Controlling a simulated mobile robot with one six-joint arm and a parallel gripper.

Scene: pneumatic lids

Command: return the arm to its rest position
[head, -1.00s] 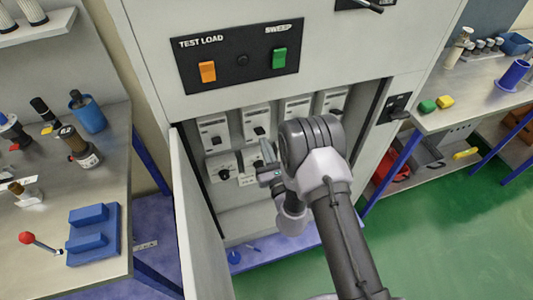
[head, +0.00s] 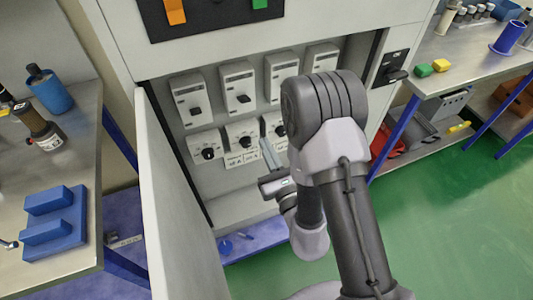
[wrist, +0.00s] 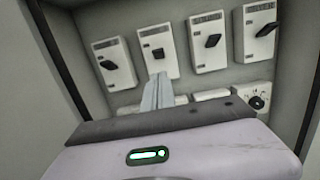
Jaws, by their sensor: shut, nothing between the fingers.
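My gripper (head: 270,158) is in front of the open cabinet (head: 175,150), left of my bulky wrist joint. In the wrist view my gripper (wrist: 158,92) shows its two thin fingers together, with nothing between them. The fingers point toward the cabinet's inside. In the head view my arm reaches up from the bottom right and hides part of the cabinet's right side. I cannot tell from these views whether the fingertips touch anything.
Inside the cabinet are a row of breaker switches (head: 238,88) and a row of rotary knobs (head: 207,145). The cabinet door (head: 180,205) stands open at left. Benches (head: 85,225) flank the cabinet. Green floor (head: 440,220) is clear at right.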

